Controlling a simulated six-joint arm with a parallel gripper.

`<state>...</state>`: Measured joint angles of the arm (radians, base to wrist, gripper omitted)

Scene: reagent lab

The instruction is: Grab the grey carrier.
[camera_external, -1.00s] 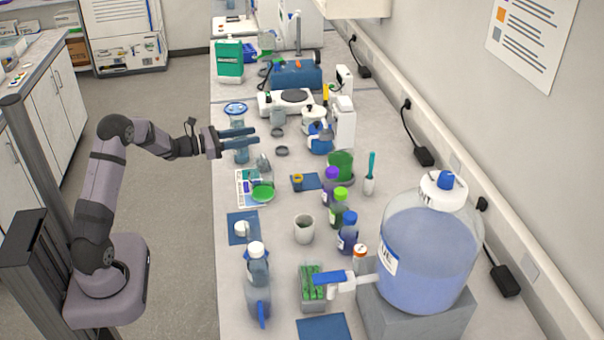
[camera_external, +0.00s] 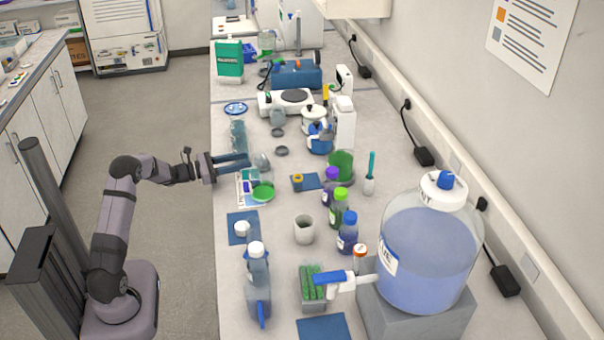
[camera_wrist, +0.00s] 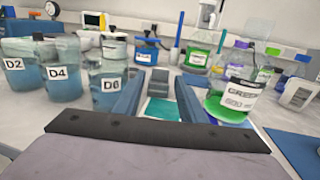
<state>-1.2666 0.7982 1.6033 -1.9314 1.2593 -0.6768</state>
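The likeliest grey carrier (camera_external: 313,300) is a small grey box with green contents, at the bottom centre of the external view beside the big carboy's tap. I cannot identify it in the wrist view. My gripper (camera_external: 245,161) is well away from it, up and to the left in the external view, above the bench's left part. The two blue fingers, also seen in the wrist view (camera_wrist: 161,88), are apart with nothing held between them. A teal patch on the bench shows through the gap.
Jars marked D2, D4 and D6 (camera_wrist: 108,88) stand left of my fingers. A white-labelled container (camera_wrist: 240,95) stands close on the right. A tall blue bottle (camera_external: 258,285) stands left of the box, and the large carboy (camera_external: 425,250) stands right of it.

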